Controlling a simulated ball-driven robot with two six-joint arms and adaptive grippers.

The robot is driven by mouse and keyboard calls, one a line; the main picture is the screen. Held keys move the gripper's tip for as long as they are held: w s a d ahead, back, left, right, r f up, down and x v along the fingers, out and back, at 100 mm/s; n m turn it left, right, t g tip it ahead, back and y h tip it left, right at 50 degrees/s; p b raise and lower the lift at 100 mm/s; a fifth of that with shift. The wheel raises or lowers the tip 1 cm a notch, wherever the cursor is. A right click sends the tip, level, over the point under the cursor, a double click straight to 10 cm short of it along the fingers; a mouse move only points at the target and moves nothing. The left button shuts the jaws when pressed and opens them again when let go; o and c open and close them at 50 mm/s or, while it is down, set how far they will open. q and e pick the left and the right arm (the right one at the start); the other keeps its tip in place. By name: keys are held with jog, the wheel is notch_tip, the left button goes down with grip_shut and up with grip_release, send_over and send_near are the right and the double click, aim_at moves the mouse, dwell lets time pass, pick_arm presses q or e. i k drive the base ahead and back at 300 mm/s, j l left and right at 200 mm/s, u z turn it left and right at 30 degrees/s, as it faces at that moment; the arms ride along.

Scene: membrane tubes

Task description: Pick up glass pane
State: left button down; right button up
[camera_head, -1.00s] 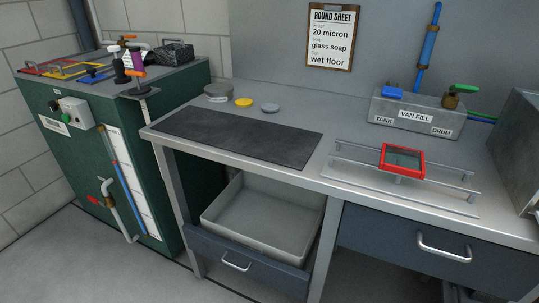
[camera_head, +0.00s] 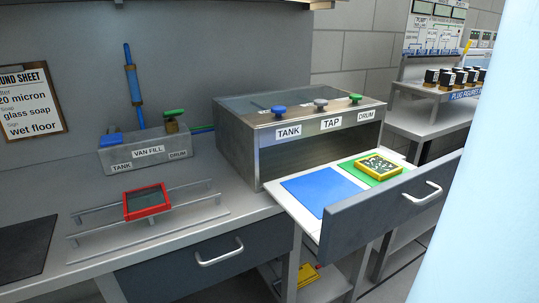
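A dark glass-like pane in a red frame (camera_head: 147,202) rests tilted on a metal rail rack (camera_head: 205,204) on the bench, left of centre. A second framed pane, yellow with a dark speckled face (camera_head: 378,167), lies on the green area (camera_head: 351,168) of a pulled-out tray at right. I cannot tell which of these is the task's glass pane. Neither of my grippers is in view.
A metal box labelled TANK, TAP, DRUM (camera_head: 240,132) stands behind the blue area (camera_head: 322,191) of the tray. An open drawer front (camera_head: 385,212) juts out. A large pale blue shape (camera_head: 485,200) blocks the right side.

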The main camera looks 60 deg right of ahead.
aim_at(376, 166)
jog(key=z, duration=2.6)
jog(key=l+u, duration=0.65)
jog(key=u, duration=0.2)
